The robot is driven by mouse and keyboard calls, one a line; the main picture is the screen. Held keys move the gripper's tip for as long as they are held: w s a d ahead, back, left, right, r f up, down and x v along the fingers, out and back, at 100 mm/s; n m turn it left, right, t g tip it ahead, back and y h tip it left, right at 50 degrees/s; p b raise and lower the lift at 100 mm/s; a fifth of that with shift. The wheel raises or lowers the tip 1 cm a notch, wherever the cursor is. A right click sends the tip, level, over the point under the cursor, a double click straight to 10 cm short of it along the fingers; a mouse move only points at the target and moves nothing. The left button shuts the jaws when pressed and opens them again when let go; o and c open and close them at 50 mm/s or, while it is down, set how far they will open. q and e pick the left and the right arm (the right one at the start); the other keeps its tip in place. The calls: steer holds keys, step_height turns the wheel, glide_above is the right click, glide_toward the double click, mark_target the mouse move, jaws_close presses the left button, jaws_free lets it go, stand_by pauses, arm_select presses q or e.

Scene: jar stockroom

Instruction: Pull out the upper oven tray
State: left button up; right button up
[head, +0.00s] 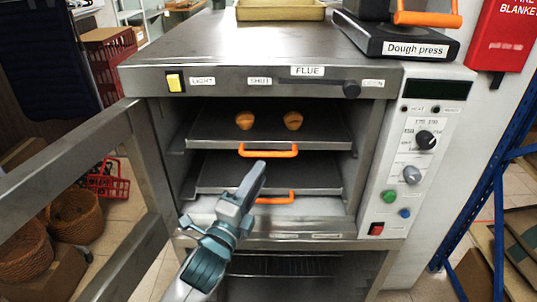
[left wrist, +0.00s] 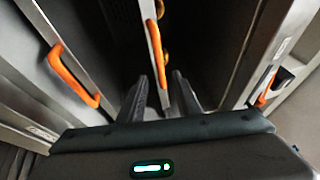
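The upper oven tray (head: 270,128) is a dark sheet inside the open oven, with an orange handle (head: 268,151) at its front and two buns on it. The lower tray (head: 225,178) sits below with its own orange handle (head: 276,199). My left gripper (head: 258,170) is in front of the oven, just below the upper handle. In the left wrist view my open fingers (left wrist: 160,82) have the upper handle (left wrist: 156,45) running in between them; I cannot tell whether they touch it. The lower handle (left wrist: 72,75) is off to the left there. My right gripper is not in view.
The oven door (head: 137,150) stands open on the left. The control panel (head: 420,150) is on the right. A dough press (head: 405,40) and a yellowish tin (head: 280,11) stand on the oven. Baskets (head: 75,215) are on the floor beyond the door, and a blue rack (head: 500,165) is at the right.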

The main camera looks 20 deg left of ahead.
mark_target(270, 156)
arm_select(q)
steer(key=p+x, duration=0.1)
steer(key=x, duration=0.4)
steer(key=shift+w+r, duration=0.15)
steer(key=shift+w, duration=0.1)
steer(key=shift+p+x, duration=0.3)
steer(key=shift+x, duration=0.45)
jaws_close()
